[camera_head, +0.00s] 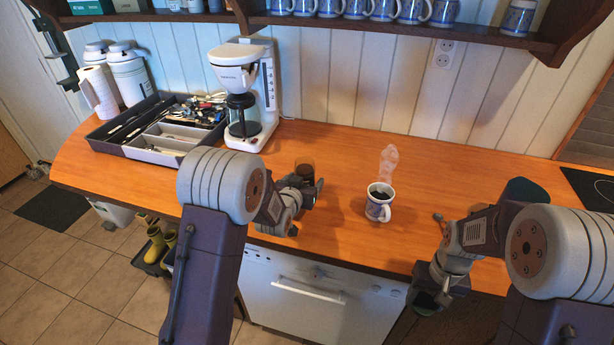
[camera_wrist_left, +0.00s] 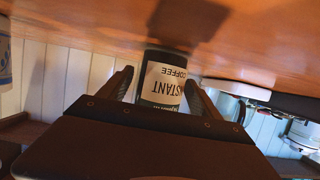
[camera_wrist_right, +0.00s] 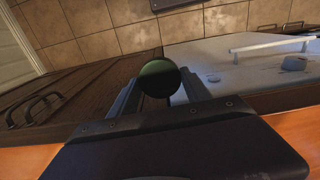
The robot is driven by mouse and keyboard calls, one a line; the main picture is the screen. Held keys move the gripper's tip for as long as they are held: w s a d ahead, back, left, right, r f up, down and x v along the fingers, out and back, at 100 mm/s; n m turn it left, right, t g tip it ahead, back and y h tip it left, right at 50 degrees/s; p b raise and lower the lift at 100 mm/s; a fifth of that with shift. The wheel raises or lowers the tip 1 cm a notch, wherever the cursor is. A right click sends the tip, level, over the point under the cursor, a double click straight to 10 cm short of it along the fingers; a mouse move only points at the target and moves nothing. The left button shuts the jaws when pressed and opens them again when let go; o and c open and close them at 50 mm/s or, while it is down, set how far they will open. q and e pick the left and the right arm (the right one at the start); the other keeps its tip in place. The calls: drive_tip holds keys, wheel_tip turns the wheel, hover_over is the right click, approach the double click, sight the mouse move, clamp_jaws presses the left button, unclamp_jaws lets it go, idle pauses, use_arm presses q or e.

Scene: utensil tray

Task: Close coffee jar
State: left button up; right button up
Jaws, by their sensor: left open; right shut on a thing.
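The coffee jar (camera_head: 305,171) stands on the wooden counter, partly hidden by my left arm. In the left wrist view the jar (camera_wrist_left: 163,82) shows its "INSTANT COFFEE" label upside down, between the fingers. My left gripper (camera_head: 303,190) is open, with a finger on each side of the jar; contact cannot be told. My right gripper (camera_head: 438,287) is shut on a round dark green lid (camera_wrist_right: 159,78), held low by the counter's front edge. The lid also shows at the gripper's end in the head view (camera_head: 425,301).
A steaming coffee mug (camera_head: 379,203) stands between the arms. A white coffee maker (camera_head: 246,90) and a grey utensil tray (camera_head: 101,146) are at the back left. A black hob (camera_head: 592,187) lies at the right. The counter behind the mug is clear.

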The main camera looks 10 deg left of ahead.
use_arm(q)
drive_tip(key=shift+s+r, duration=0.2)
drive_tip(key=shift+s, duration=0.15)
use_arm(e)
drive_tip(key=shift+s+r, duration=0.2)
use_arm(q)
drive_tip(key=shift+w+f, duration=0.2)
drive_tip(key=shift+w, duration=0.1)
drive_tip(key=c, duration=0.9)
use_arm(e)
drive_tip(key=shift+w+f, duration=0.15)
drive_tip(key=shift+w, duration=0.1)
use_arm(q)
drive_tip(key=shift+r, duration=0.1)
clamp_jaws()
use_arm(e)
drive_tip(key=shift+s, duration=0.1)
drive_tip(key=shift+r+p, duration=0.65)
drive_tip(key=shift+r, duration=0.05)
use_arm(q)
wheel_tip(320, 180, up, 10)
drive_tip(key=shift+o, duration=1.5)
unclamp_jaws()
clamp_jaws()
